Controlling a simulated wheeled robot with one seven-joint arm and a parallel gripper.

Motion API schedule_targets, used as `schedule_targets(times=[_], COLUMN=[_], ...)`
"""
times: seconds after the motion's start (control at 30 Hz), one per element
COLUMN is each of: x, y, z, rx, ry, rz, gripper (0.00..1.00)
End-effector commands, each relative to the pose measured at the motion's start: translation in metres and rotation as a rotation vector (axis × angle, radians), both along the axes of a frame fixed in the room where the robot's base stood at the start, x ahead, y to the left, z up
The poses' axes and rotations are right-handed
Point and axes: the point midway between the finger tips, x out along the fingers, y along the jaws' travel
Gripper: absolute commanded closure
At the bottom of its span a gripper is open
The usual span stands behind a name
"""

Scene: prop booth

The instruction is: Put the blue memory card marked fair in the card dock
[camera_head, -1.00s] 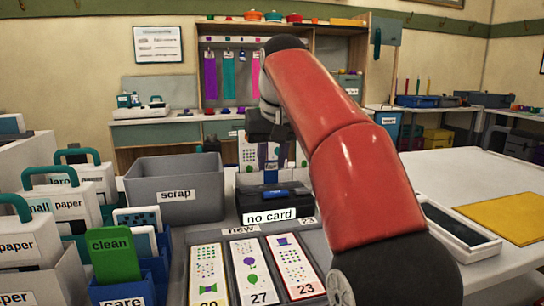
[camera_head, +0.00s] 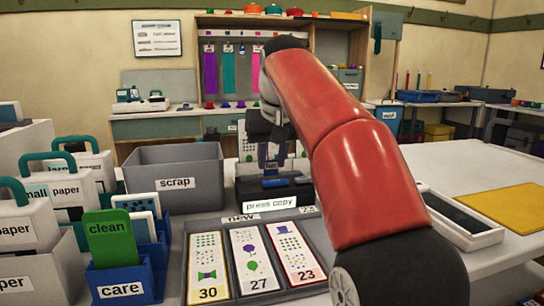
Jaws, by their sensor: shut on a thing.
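The card is upright at the dark card dock (camera_head: 300,190). How deep it sits in the dock is hard to tell. The dock's front display (camera_head: 270,204) reads "press copy".
A grey "scrap" bin (camera_head: 176,182) stands left of the dock. A tray (camera_head: 232,215) with printed cards marked 30, 27 and 23 lies in front. A blue "care" holder (camera_head: 125,285) with a green "clean" card is at left. My red arm covers the middle right.

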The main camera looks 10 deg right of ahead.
Motion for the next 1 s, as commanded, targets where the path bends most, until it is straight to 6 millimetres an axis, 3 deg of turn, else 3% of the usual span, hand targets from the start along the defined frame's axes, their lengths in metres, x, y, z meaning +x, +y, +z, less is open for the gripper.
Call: schedule_targets(times=[0.03, 0.07, 0.23, 0.57, 1.0], x=[0.0, 0.0, 0.0, -0.001, -0.026], y=[0.0, 0.0, 0.0, 0.0, 0.0], z=[0.0, 0.0, 0.0, 0.004, 0.066], rx=[0.0, 0.0, 0.0, 0.0, 0.0], ry=[0.0, 0.0, 0.0, -0.001, -0.001], rz=[0.0, 0.0, 0.0, 0.0, 0.0], gripper=[0.8, 0.7, 0.47, 0.47, 0.47])
